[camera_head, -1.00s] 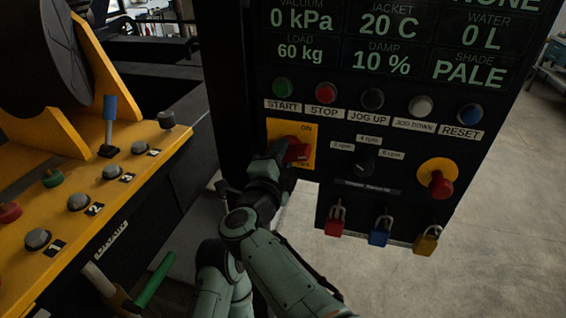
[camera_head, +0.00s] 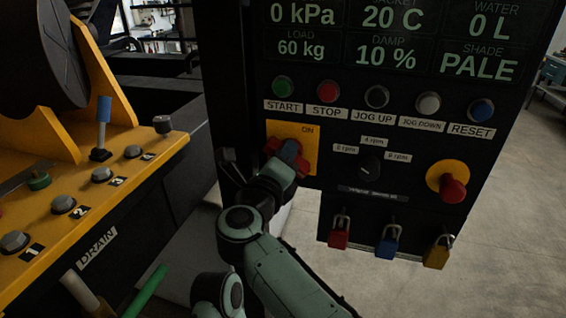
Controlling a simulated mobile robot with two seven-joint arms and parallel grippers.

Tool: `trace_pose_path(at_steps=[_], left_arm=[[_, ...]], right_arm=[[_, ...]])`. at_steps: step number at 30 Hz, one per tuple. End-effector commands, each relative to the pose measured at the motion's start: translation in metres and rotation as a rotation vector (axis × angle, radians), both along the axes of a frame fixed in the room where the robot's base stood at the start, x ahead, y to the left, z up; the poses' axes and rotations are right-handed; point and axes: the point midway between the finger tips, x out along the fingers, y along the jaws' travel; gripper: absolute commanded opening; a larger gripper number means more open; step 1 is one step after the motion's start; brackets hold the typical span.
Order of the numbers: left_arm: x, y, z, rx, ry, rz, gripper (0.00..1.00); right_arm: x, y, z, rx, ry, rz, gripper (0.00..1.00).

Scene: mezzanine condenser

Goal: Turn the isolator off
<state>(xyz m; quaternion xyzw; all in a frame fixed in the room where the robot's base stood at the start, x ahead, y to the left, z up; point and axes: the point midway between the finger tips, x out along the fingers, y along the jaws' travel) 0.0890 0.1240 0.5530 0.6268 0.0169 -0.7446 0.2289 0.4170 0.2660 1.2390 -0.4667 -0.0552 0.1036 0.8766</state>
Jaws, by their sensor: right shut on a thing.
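The isolator is a yellow square plate (camera_head: 304,135) on the black control panel, with a red handle (camera_head: 302,166) in its middle. "ON" is printed near the plate's top right; the lower lettering is hidden. My right gripper (camera_head: 289,153) reaches up from below and is shut on the handle. Red shows on both sides of its dark fingers, and the handle looks slanted, running from upper left to lower right. The gripper covers the middle of the handle and the plate's lower part.
START, STOP, JOG and RESET buttons run above the isolator. A speed knob (camera_head: 369,167) and a red emergency stop (camera_head: 453,188) are to its right. Red (camera_head: 339,237), blue (camera_head: 387,247) and yellow (camera_head: 437,254) padlocks hang below. A yellow console (camera_head: 120,188) stands at left.

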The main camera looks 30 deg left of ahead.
Motion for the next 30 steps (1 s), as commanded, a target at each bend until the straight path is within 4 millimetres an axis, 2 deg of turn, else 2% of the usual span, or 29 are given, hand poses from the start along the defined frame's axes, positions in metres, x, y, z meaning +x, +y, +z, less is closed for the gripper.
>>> trace_pose_path(at_steps=[12,29,30], left_arm=[[-0.0031,0.0,-0.011,0.0,0.003,0.0,0.0],[-0.0033,0.0,-0.0118,0.0,0.004,0.0,0.0],[-0.0033,0.0,-0.0118,0.0,0.004,0.0,0.0]], right_arm=[[0.0004,-0.0012,0.0015,0.18,0.042,-0.001,0.0],[0.0003,-0.0011,0.0021,0.207,0.049,-0.001,0.0],[0.0002,-0.0012,0.0021,0.206,0.048,0.0,0.43]])
